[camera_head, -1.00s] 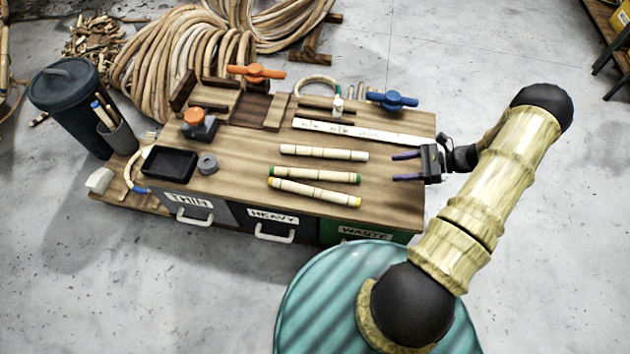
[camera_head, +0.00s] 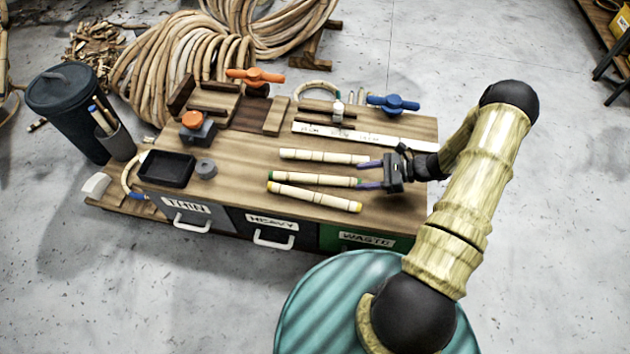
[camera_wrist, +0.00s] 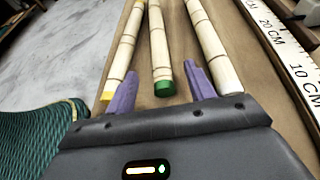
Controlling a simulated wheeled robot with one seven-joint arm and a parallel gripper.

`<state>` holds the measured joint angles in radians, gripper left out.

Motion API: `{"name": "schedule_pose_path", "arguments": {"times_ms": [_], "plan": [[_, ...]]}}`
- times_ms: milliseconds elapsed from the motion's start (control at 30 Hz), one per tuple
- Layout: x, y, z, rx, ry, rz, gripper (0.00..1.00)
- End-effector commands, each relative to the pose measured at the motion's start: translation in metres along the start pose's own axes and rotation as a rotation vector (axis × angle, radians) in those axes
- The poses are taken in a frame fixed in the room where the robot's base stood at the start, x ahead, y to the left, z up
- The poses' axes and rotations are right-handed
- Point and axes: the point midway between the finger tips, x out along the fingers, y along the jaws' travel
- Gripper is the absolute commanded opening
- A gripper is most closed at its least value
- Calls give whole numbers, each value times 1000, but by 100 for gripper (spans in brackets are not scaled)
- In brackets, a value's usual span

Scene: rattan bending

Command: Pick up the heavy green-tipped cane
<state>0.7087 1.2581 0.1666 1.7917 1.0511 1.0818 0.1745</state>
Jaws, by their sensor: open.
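The green-tipped cane (camera_head: 315,179) lies on the workbench between a plain cane (camera_head: 322,156) and a yellow-tipped cane (camera_head: 314,198). My gripper (camera_head: 364,174) is open at the right end of the canes, with its purple fingers pointing left. In the wrist view the green tip of the green-tipped cane (camera_wrist: 161,55) sits ahead of the gap between the fingers of my gripper (camera_wrist: 160,85). The yellow-tipped cane (camera_wrist: 122,55) is left of the left finger, and the plain cane (camera_wrist: 210,45) runs close by the right finger. I cannot tell whether the fingers touch any cane.
Drawers labelled THIN (camera_head: 186,205), HEAVY (camera_head: 272,223) and WASTE (camera_head: 366,240) line the bench front. A ruler (camera_head: 365,136) lies behind the canes, near a blue-handled clamp (camera_head: 393,104). A black tray (camera_head: 166,168) and grey tape roll (camera_head: 206,168) stand at left.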

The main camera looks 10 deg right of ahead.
Motion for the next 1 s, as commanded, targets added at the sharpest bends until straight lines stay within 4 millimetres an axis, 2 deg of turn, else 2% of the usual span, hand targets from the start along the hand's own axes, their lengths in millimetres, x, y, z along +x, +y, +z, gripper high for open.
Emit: {"name": "schedule_pose_path", "arguments": {"times_ms": [100, 467, 567, 800, 1000], "plan": [[12, 0, -1, 1, 1, 1, 54], [14, 0, -1, 0, 0, 0, 54], [23, 1, -4, 0, 0, 2, 54], [57, 1, -11, -1, 0, 2, 54], [65, 1, -9, 0, 0, 0, 54]]}}
